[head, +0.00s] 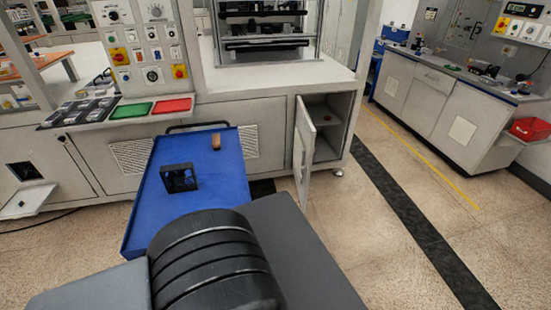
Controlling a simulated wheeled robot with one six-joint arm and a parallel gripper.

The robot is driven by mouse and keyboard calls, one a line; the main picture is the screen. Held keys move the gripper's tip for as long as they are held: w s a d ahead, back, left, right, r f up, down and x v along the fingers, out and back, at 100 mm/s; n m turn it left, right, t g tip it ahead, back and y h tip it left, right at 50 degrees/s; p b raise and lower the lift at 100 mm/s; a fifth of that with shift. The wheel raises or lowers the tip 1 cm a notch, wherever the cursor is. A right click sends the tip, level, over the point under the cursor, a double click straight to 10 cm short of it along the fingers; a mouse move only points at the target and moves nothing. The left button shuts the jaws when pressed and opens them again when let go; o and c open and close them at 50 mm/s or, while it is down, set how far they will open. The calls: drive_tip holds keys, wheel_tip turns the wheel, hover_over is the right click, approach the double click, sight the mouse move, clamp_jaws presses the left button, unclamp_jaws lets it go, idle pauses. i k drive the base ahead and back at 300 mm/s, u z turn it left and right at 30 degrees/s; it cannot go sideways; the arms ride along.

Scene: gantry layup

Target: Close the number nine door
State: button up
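A grey cabinet door (303,152) stands open at the right end of the long machine bench, swung out toward me. No number can be read on it. The cabinet opening (326,122) behind it shows a shelf with a small dark red item on it. Large dark grey and black parts of my own arm fill the bottom middle. My gripper is not in view.
A blue cart (222,178) stands left of the open door, bearing a black frame-like part (179,177) and a small brown block (216,141). Speckled floor (400,210) is free to the right. A second bench (440,105) stands at the right.

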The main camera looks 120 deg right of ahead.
sight(305, 135)
drive_tip(key=i, duration=0.4)
drive_tip(key=z, duration=5.75)
drive_tip(key=i, duration=2.6)
drive_tip(key=u, duration=3.1)
